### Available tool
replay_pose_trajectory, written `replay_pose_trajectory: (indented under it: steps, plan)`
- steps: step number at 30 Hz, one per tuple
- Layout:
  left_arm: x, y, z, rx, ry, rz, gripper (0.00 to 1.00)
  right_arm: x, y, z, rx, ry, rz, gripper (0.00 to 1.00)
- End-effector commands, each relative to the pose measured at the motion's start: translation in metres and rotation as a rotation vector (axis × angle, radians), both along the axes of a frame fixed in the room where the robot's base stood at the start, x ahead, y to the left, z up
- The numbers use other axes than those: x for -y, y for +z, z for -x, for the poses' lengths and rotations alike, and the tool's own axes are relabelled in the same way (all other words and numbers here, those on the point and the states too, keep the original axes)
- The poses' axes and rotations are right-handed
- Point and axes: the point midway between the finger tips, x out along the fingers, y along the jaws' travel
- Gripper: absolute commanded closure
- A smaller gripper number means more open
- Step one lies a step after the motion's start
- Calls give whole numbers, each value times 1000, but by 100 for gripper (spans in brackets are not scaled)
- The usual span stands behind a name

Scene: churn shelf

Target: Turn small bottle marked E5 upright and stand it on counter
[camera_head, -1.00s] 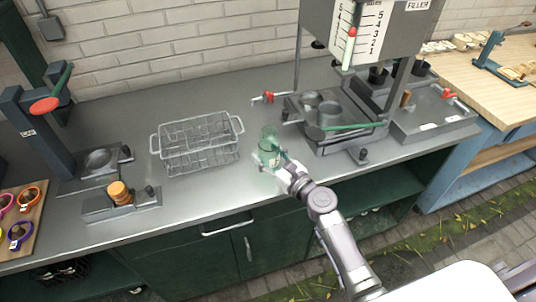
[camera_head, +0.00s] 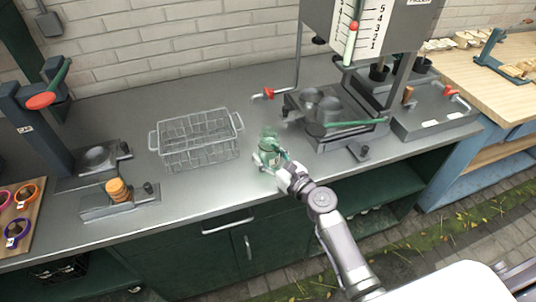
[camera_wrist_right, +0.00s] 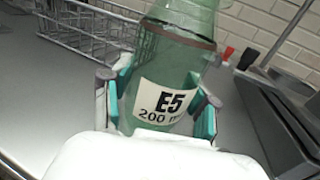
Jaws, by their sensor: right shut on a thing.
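The small green bottle (camera_head: 269,139) is at the counter's (camera_head: 190,185) front part, to the right of the wire crate. In the right wrist view the bottle (camera_wrist_right: 170,62) carries a white label reading E5 and 200, with its neck up and a slight tilt in the picture. My right gripper (camera_head: 271,160) is shut on it, with a teal-padded finger on each side (camera_wrist_right: 163,105). The bottle's base is hidden behind the gripper, so I cannot tell whether it touches the counter. My left gripper is not in view.
The wire crate (camera_head: 158,152) stands just left of the bottle. A capping stand (camera_head: 40,130) and a block with orange discs (camera_head: 118,190) are at the left. Bare counter lies around the bottle.

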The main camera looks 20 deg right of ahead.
Motion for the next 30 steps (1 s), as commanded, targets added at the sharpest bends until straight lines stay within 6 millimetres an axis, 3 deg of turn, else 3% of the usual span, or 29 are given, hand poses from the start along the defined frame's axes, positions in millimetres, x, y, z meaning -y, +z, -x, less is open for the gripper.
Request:
replay_pose_trajectory:
  steps: [9,10,15,22,25,30]
  plan:
    - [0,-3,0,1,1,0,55,0,-4,0,1,0,0,77]
    - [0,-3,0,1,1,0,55,0,-4,0,1,0,0,39]
    - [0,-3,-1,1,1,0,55,0,-4,0,0,0,0,11]
    - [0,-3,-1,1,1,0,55,0,-4,0,0,0,0,11]
    - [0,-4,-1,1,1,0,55,0,-5,0,-1,0,0,26]
    - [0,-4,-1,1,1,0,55,0,-5,0,-1,0,0,26]
